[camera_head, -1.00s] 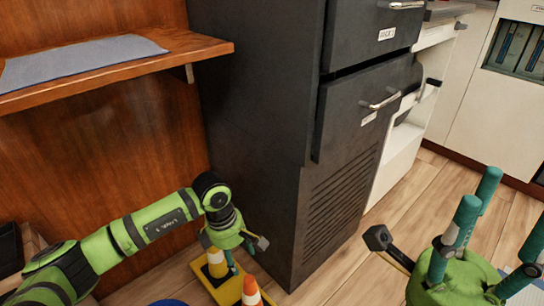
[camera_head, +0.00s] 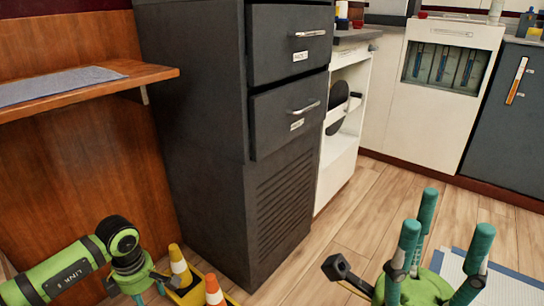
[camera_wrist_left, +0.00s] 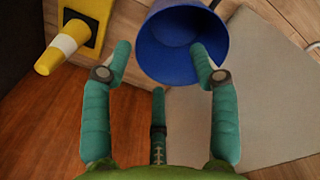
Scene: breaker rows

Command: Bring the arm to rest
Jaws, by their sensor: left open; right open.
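My left arm, green with black joints, comes in at the lower left of the head view. Its gripper (camera_head: 147,288) is low there, partly cut off by the bottom edge. In the left wrist view its teal fingers (camera_wrist_left: 161,52) are spread apart with nothing held between them. A blue round bin (camera_wrist_left: 180,45) lies beyond the fingertips; I cannot tell the gap. My right gripper (camera_head: 442,225) is at the lower right of the head view, teal fingers pointing up, open and empty.
A dark drawer cabinet (camera_head: 190,110) stands in the middle. A wooden shelf (camera_head: 150,78) juts out at the left. Yellow and orange cones (camera_head: 180,264) stand beside the left gripper. Wood floor (camera_head: 350,235) is clear between the cabinet and right gripper. A pale mat (camera_head: 500,285) lies at right.

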